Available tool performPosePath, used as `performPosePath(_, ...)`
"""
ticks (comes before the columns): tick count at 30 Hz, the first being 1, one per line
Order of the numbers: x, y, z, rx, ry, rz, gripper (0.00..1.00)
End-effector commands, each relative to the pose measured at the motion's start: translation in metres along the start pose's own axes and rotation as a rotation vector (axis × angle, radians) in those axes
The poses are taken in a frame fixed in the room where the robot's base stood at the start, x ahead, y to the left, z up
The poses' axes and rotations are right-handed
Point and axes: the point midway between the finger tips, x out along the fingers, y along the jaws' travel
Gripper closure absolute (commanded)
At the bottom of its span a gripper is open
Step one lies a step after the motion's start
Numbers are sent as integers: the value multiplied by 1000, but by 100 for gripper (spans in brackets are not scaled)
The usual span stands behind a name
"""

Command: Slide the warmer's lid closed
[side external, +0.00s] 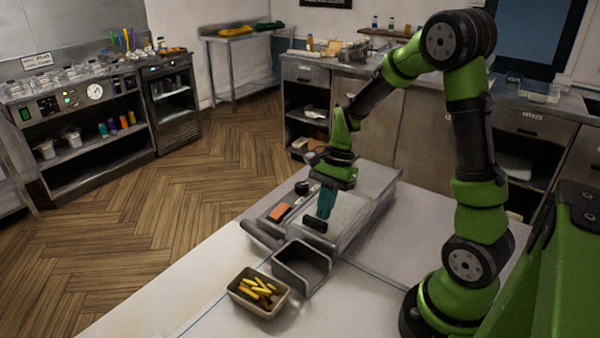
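The warmer appears to be the long grey metal unit (382,196) on the white table. A pale flat panel with a dark handle, which looks like its lid (349,212), lies on top. The black handle (314,225) is near the panel's front end. In front of it is an open grey bin-like section (303,263); whether it is part of the warmer is unclear. My gripper (325,213) points down with teal fingers just above and behind the handle. Contact with the handle cannot be made out, nor the gap between the fingers.
A beige container (244,300) of yellow fries stands in front of the open section. An orange block (279,212) and a small black round item (301,187) lie to the left of the panel. The table is clear at the front left (160,308).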

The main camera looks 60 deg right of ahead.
Motion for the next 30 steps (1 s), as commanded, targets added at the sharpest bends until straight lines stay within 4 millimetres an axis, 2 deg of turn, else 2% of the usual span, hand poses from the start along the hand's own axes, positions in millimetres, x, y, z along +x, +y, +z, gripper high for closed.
performPosePath(2,1,2,-2,2,-10,10,100)
performPosePath(8,-16,1,-41,5,3,1,100)
performPosePath(12,-54,-1,-37,-1,5,-5,100)
performPosePath(18,-93,-1,-38,1,7,-5,100)
performPosePath(23,-110,-1,-38,1,6,-3,100)
performPosePath(30,-129,-15,-68,2,-1,4,100)
